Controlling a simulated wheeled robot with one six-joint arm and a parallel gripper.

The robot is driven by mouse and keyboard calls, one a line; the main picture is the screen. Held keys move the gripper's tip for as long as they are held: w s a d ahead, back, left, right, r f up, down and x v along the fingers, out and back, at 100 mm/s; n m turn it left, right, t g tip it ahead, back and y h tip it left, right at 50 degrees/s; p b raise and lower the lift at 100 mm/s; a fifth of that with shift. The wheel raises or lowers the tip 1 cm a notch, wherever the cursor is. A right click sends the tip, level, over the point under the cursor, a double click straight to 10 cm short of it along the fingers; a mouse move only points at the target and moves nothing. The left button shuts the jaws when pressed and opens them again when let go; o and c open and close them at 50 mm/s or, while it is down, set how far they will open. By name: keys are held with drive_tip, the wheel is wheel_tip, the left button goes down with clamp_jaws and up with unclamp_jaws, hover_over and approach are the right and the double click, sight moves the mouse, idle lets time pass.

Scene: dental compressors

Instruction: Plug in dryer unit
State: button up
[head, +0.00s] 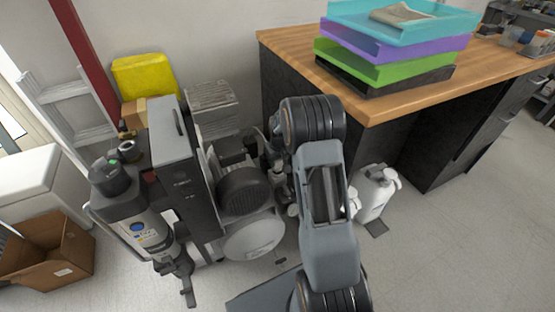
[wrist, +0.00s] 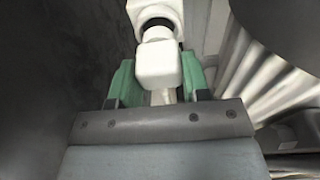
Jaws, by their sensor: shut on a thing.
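In the wrist view my gripper (wrist: 158,82) has its green fingers on both sides of a white blocky plug (wrist: 158,64) and is shut on it. A white piece with a dark round opening (wrist: 155,10) is directly beyond the plug, touching or very close; I cannot tell whether they are joined. In the head view my arm reaches down beside the grey compressor and dryer machine (head: 172,150), which has a dark motor and a rounded tank. The gripper and plug are mostly hidden there behind my arm and the machine's parts. I cannot tell which part is the dryer unit.
A wooden-topped bench (head: 390,100) with stacked coloured trays (head: 395,48) stands close right of my arm. A cardboard box (head: 48,252) is at left. The floor at lower right is clear.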

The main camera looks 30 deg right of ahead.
drive_tip(key=shift+f, duration=0.15)
idle(0.3)
drive_tip(key=shift+f+b, duration=0.6)
drive_tip(key=shift+f, duration=0.1)
drive_tip(key=o, duration=1)
drive_tip(key=r+p, duration=0.1)
drive_tip(key=r, duration=0.3)
drive_tip(key=s+r+p, duration=0.1)
drive_tip(key=r+p, duration=0.1)
drive_tip(key=r, duration=0.3)
drive_tip(key=s+r+p, duration=0.1)
drive_tip(key=r, duration=0.3)
drive_tip(key=shift+r+p, duration=0.3)
drive_tip(key=shift+p, duration=0.1)
